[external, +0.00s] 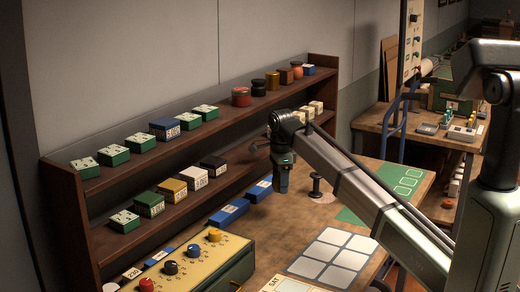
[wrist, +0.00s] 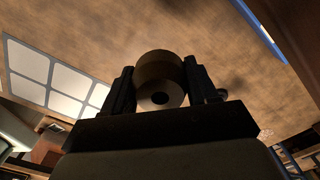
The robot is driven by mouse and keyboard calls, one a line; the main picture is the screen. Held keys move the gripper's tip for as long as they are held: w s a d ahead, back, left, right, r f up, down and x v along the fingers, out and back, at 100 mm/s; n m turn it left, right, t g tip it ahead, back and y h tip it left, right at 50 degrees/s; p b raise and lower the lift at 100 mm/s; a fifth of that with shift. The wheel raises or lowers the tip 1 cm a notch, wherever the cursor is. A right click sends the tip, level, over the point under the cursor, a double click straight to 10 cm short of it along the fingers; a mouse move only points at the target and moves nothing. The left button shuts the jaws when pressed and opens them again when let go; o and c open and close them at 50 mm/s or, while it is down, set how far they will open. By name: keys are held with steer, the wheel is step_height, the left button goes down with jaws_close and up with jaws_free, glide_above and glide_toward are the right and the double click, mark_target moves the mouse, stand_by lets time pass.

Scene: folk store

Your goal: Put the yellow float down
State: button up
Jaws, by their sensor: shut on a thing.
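My gripper (external: 281,187) hangs pointing down above the back part of the wooden table, in front of the shelf. In the wrist view its two dark fingers (wrist: 162,74) are shut on a rounded, dull tan cylinder with a hole in its end, which appears to be the yellow float (wrist: 158,66). It looks brownish in the shade. In the external view the float cannot be made out at the gripper. How far it is above the table is hard to tell.
A brown shelf (external: 150,177) with several small boxes and jars stands behind the table (external: 262,228). A dark spool-like post (external: 317,188) stands right of my gripper. A white-squared panel (external: 330,257), a green mat (external: 398,184) and a yellow knobbed box (external: 200,270) surround bare wood.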

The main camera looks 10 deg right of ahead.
steer(key=w+d+n, duration=0.2)
steer(key=w+d, duration=2)
steer(key=d, duration=0.5)
steer(key=shift+a+f, duration=0.2)
steer(key=shift+f, duration=4.8)
steer(key=shift+f, duration=0.1)
steer(key=o, duration=1.1)
steer(key=shift+c, duration=0.2)
step_height(320, 180, up, 12)
